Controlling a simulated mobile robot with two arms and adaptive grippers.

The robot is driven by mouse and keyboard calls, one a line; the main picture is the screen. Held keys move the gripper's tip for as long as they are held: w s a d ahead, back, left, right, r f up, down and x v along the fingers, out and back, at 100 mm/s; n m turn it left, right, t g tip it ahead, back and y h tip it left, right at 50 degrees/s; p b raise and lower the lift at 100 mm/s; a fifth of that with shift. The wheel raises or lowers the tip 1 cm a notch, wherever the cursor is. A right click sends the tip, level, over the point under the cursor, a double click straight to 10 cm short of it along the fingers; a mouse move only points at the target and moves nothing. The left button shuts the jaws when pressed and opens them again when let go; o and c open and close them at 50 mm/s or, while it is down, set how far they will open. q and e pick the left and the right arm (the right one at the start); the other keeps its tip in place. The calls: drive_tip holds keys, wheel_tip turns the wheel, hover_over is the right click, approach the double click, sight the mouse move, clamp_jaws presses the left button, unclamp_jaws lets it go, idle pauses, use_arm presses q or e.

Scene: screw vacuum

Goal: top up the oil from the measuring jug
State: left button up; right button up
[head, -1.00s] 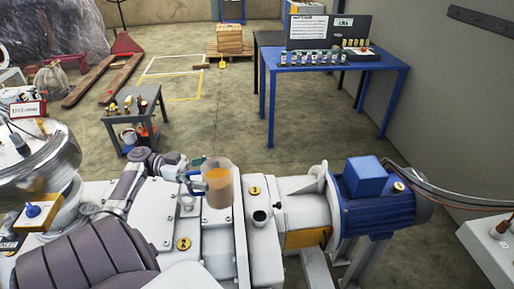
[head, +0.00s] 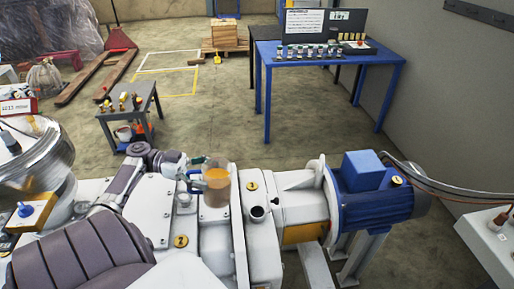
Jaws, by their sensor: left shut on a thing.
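The clear measuring jug (head: 216,190) holds amber oil and looks about upright over the white pump housing. My left gripper (head: 192,180) is shut on its blue handle, on the jug's left side. An open, dark-mouthed pipe stub (head: 258,213) stands on the housing to the right of and nearer than the jug, apart from it. The white pump body (head: 210,245) stretches across the foreground, with a blue motor (head: 375,200) at its right end. I cannot tell the gap between the jug's base and the housing. My right gripper is not in view.
A small grey trolley (head: 145,108) with fittings stands behind at the left. A blue workbench (head: 380,62) with several small bottles stands at the back right. A grey cabinet (head: 490,240) is at the right edge. The floor (head: 220,120) between trolley and bench is clear.

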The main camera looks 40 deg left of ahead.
sight(231, 184)
use_arm(q)
drive_tip(key=shift+w+d+r+y+p, duration=0.25)
drive_tip(key=shift+d+y+p, duration=0.05)
drive_tip(key=shift+p, duration=0.4)
drive_tip(key=shift+w+d+f+g+y, duration=0.1)
drive_tip(key=shift+d+f+g+y, duration=0.15)
drive_tip(key=shift+f, duration=0.25)
drive_tip(key=shift+w+d+f+n+g+y+p, duration=0.1)
drive_tip(key=shift+w+f+n+g+y+p, duration=0.15)
drive_tip(key=shift+f, duration=0.2)
drive_tip(key=shift+w+d+f+n+g+y+p, duration=0.1)
drive_tip(key=shift+w+f+n+g+y+p, duration=0.1)
drive_tip(key=shift+w+f+y+p, duration=0.15)
drive_tip(key=shift+w+d+f+g+y+p, duration=0.2)
drive_tip(key=shift+w+f+g+y+p, duration=0.15)
drive_tip(key=shift+p, duration=0.2)
drive_tip(key=shift+w+d+f+n+g+y+p, duration=0.1)
drive_tip(key=shift+w+d+n+g+y+p, duration=0.2)
drive_tip(key=shift+d+g+y+p, duration=0.25)
drive_tip(key=shift+w+f, duration=0.1)
drive_tip(key=shift+f, duration=0.1)
drive_tip(key=shift+w+a, duration=0.1)
drive_tip(key=shift+w+d+r+p, duration=0.1)
drive_tip(key=shift+d+p, duration=0.25)
drive_tip(key=shift+w+a+y+p, duration=0.1)
drive_tip(key=shift+w+y+p, duration=0.1)
drive_tip(key=shift+y+p, duration=0.1)
